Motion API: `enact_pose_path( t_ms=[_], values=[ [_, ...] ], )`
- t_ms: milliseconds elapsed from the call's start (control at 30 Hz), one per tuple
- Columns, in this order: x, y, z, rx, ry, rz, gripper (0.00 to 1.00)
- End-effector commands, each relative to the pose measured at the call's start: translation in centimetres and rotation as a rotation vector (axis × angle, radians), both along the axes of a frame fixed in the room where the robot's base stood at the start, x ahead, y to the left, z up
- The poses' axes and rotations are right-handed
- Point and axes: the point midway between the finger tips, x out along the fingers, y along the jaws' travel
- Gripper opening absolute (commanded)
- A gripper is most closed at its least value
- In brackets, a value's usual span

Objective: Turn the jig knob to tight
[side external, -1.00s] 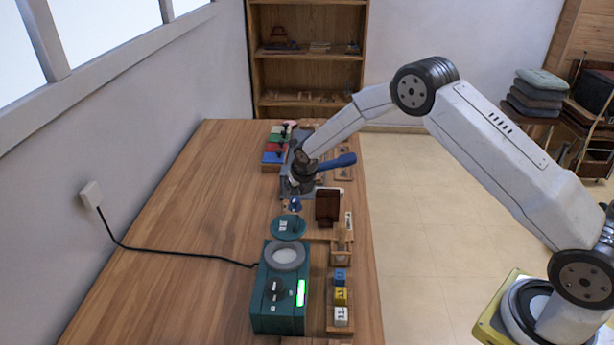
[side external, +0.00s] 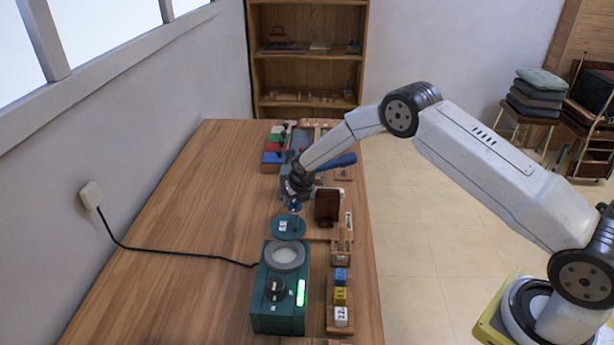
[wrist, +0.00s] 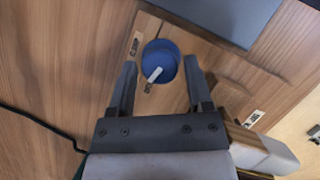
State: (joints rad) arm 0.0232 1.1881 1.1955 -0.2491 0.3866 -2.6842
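The jig knob (wrist: 163,58) is a round blue knob with a white pointer. In the wrist view its pointer aims down and slightly left, close to a small label (wrist: 148,88). Another small label (wrist: 135,43) lies to the knob's upper left. The lettering is too small to read surely. My gripper (wrist: 160,72) is open, with one finger on each side of the knob and gaps between fingers and knob. In the side view my gripper (side external: 297,190) is low over the bench, and only a bit of the blue knob (side external: 295,208) shows below it.
A grey plate (wrist: 225,15) is beyond the knob. A blue handle (side external: 337,162) sticks out behind my gripper. A brown upright block (side external: 327,207) stands close on the right. A teal dish (side external: 289,227) and green scale (side external: 280,300) are nearer the camera.

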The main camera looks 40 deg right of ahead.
Motion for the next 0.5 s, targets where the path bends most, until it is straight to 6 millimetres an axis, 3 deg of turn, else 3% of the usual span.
enact_pose_path(
  t_ms=[33, 167, 200, 500],
  values=[
    [0.00, 0.00, 0.01, 0.000, 0.000, 0.000, 0.46],
    [0.00, 0.01, 0.02, 0.000, 0.000, 0.000, 0.04],
    [0.00, 0.01, 0.02, 0.000, 0.000, 0.000, 0.00],
    [0.00, 0.04, 0.03, 0.000, 0.000, -0.014, 0.00]
  ],
)
